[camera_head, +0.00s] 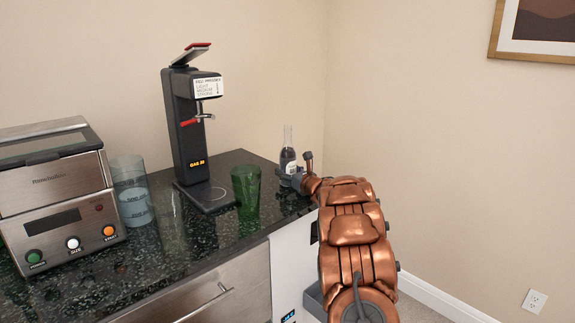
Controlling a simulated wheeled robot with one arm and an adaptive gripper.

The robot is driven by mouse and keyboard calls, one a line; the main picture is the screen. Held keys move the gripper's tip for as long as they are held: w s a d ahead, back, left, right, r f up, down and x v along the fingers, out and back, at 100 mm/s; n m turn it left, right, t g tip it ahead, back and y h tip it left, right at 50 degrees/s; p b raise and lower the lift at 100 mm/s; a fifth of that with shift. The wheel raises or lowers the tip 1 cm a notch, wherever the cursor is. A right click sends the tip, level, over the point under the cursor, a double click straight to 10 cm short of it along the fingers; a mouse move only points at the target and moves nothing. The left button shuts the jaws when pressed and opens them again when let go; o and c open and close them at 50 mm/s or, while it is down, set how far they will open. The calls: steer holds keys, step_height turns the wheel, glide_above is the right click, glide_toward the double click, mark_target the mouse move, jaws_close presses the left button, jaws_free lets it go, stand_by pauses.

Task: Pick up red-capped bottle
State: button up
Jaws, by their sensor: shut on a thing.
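A small bottle (288,157) with a clear neck and a dark label stands upright near the right end of the dark counter, by the wall corner. I see no red cap on it in this view; its top looks clear or pale. My gripper (291,179) is at the lower part of the bottle and shut on it. My copper-coloured arm comes in from the lower right and hides part of the gripper. The bottle's base is hidden by the gripper, so I cannot tell whether it touches the counter.
A green glass (246,192) stands left of the bottle. Behind it is a black dispenser (185,125) with a red lever. A clear cup (131,192) and a steel appliance (60,200) stand further left on the counter (150,255). The wall is close behind.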

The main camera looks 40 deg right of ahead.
jaws_close()
steer(key=shift+r, duration=0.1)
